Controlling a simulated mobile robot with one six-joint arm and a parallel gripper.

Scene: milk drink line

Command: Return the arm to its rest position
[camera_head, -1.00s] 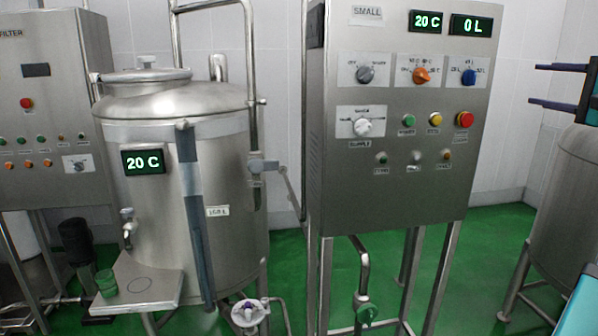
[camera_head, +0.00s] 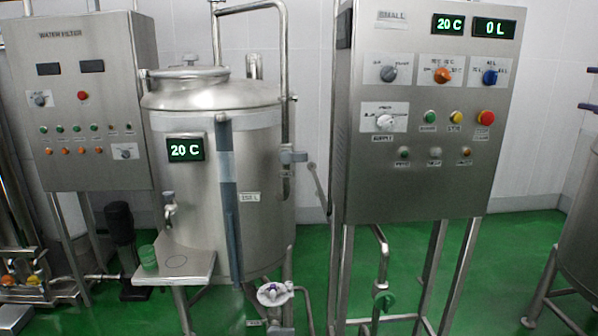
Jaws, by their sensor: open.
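Only the tips of my gripper (camera_head: 588,88) show, at the right edge of the head view. Two dark blue fingers point left, one above the other, with a clear gap between them and nothing held. They appear in front of the white wall, above the steel tank at the right edge (camera_head: 583,215). The rest of my gripper and my arm are outside the picture.
A control cabinet (camera_head: 405,190) on legs stands right of centre. Green floor (camera_head: 490,260) shows between the legs and right tank.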

